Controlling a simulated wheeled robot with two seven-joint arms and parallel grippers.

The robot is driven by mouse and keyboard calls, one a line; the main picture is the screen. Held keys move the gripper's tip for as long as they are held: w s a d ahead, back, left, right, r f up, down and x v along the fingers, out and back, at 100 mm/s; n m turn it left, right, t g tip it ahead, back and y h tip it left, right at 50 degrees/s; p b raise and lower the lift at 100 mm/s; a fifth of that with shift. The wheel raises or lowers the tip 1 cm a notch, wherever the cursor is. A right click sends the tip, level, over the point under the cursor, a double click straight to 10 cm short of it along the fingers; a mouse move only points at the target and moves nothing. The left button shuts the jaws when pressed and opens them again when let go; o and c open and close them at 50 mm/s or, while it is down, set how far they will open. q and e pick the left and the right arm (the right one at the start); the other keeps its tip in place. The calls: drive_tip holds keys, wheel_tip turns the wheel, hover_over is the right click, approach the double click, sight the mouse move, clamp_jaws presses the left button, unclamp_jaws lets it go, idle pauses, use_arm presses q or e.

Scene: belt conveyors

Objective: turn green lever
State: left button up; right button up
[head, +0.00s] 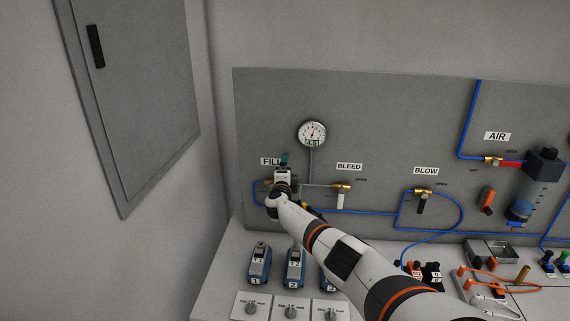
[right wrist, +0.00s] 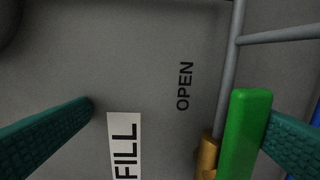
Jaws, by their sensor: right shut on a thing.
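The green lever (right wrist: 245,135) stands upright in the right wrist view, on a brass valve body (right wrist: 207,155) beside the FILL label (right wrist: 125,145). My right gripper (head: 284,160) is at the FILL valve in the head view, with its arm coming in from the lower right. Its teal fingers show in the wrist view, the right-hand one against the lever's side. The gripper is shut on the lever, though the left-hand finger looks apart from it there. In the head view my gripper hides the lever. My left gripper is not in view.
A grey panel (head: 400,110) carries a gauge (head: 312,134), the BLEED valve with a white lever (head: 341,199), and the BLOW valve with a black lever (head: 422,203). Blue hoses run across it. Several blue devices (head: 259,265) stand on the bench below.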

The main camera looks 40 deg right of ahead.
drive_tip(key=shift+s+r, duration=0.15)
drive_tip(key=shift+r, duration=0.65)
drive_tip(key=shift+s+a+f+p, duration=0.2)
drive_tip(key=shift+s+a+p, duration=0.2)
drive_tip(key=shift+s+a, duration=0.45)
drive_tip(key=shift+s+a+r, duration=0.1)
drive_tip(key=shift+s+a, duration=0.5)
drive_tip(key=shift+a, duration=0.1)
drive_tip(key=c, duration=0.7)
drive_tip(key=shift+t, duration=0.3)
drive_tip(key=v, duration=0.2)
drive_tip(key=r+v, duration=0.1)
drive_tip(key=v, duration=0.1)
drive_tip(key=shift+s+a, duration=0.1)
drive_tip(key=shift+c, duration=1.1)
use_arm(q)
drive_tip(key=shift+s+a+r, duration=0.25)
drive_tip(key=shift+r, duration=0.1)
use_arm(e)
drive_tip(key=f+v, duration=0.1)
drive_tip(key=v, duration=0.5)
drive_tip(key=shift+s+a+f, duration=0.15)
drive_tip(key=shift+a+f, duration=0.05)
drive_tip(key=shift+a, duration=0.1)
